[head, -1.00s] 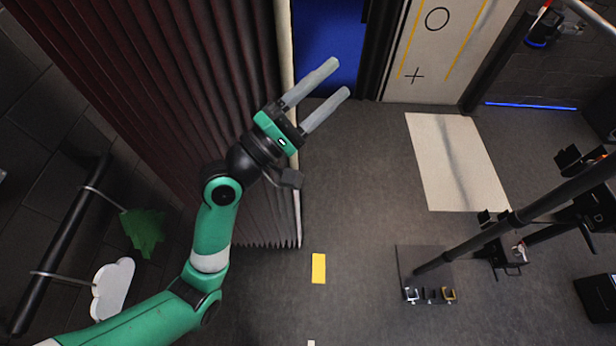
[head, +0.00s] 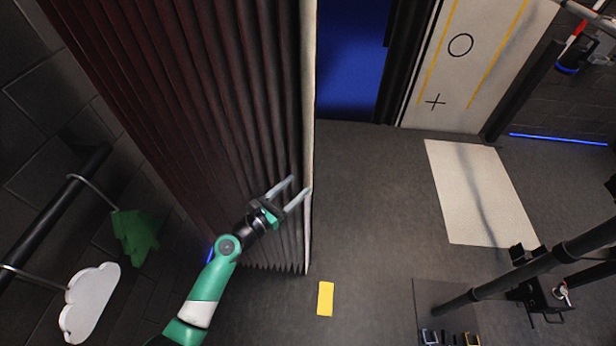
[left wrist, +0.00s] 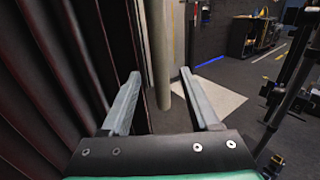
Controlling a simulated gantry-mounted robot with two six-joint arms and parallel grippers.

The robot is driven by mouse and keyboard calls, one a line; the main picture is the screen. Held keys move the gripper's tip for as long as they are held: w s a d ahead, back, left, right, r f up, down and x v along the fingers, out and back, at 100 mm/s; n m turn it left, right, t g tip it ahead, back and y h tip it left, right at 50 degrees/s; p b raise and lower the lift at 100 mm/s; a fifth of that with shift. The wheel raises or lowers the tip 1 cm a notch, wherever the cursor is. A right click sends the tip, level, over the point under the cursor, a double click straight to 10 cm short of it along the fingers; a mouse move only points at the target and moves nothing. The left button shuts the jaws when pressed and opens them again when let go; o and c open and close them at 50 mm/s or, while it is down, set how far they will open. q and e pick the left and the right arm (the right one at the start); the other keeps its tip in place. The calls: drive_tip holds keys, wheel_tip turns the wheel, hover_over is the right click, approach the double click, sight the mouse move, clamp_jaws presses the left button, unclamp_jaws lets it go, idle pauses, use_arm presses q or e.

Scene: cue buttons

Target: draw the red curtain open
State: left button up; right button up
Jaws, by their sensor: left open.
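The dark red pleated curtain (head: 190,90) hangs at the upper left in the head view, with a pale upright strip (head: 309,80) along its right edge. Its folds fill the left side of the left wrist view (left wrist: 40,70). My left gripper (head: 299,185) is open, low down by that edge. In the left wrist view the pale strip (left wrist: 158,50) shows between the open fingers; I cannot tell whether they touch it. My right gripper is not in view.
A blue-lit gap (head: 350,70) lies right of the curtain. A white panel (head: 465,60) with a circle and a plus stands beyond it. A yellow marker (head: 325,298) and a pale mat (head: 480,195) lie on the floor. Black stands (head: 545,270) are at right.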

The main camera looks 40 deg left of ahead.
sight(305, 179)
use_arm(q)
drive_tip(key=w, duration=0.2)
drive_tip(key=w+b, duration=0.1)
drive_tip(key=w, duration=0.2)
drive_tip(key=shift+w+a, duration=0.2)
drive_tip(key=shift+w, duration=0.15)
clamp_jaws()
idle(1.0)
